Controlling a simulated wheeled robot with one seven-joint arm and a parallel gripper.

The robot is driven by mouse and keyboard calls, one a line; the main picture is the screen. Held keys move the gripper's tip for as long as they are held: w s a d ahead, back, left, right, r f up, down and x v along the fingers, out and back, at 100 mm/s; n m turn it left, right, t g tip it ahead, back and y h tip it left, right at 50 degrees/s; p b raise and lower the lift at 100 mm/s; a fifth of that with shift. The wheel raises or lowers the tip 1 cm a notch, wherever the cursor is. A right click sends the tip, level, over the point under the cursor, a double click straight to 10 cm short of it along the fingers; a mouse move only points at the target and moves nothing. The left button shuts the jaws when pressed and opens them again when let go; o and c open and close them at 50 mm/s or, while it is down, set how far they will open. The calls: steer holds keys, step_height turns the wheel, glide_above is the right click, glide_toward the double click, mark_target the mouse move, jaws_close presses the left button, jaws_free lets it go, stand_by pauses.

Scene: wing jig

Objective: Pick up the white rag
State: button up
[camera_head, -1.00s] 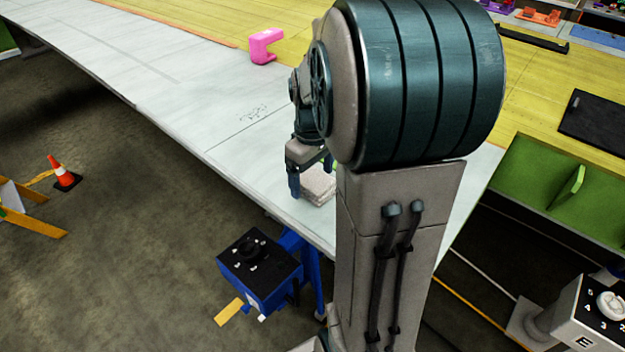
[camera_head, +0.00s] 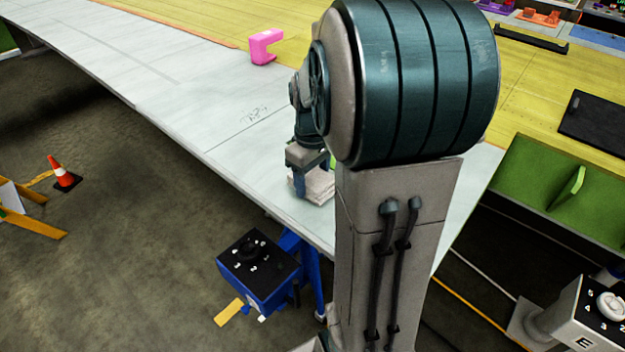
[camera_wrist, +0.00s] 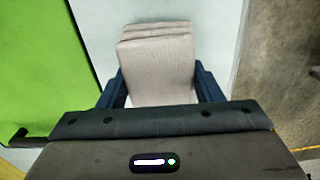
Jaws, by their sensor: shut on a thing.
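The white rag (camera_wrist: 158,65) is a folded, off-white stack of cloth in the wrist view, lying between the two dark blue fingers of my gripper (camera_wrist: 160,88). In the head view the rag (camera_head: 318,187) rests on the pale wing surface (camera_head: 230,140) near its front edge. My gripper (camera_head: 302,183) points down at it there and is shut on it. My arm hides part of the rag's right side in the head view.
An orange cone (camera_head: 62,172) stands on the floor.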

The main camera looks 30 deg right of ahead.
mark_target(315, 178)
steer(key=r, duration=0.2)
steer(key=s+r+b, duration=0.1)
steer(key=r, duration=0.1)
steer(key=shift+d, duration=0.1)
steer(key=s+d+r+b, duration=0.1)
steer(key=s+r+b, duration=0.1)
steer(key=s+r, duration=0.4)
steer(key=s, duration=0.4)
steer(key=shift+s+r, duration=0.2)
steer(key=shift+s, duration=0.15)
steer(key=shift+d, duration=0.1)
steer(key=shift+o, duration=1.2)
steer(key=shift+c, duration=0.8)
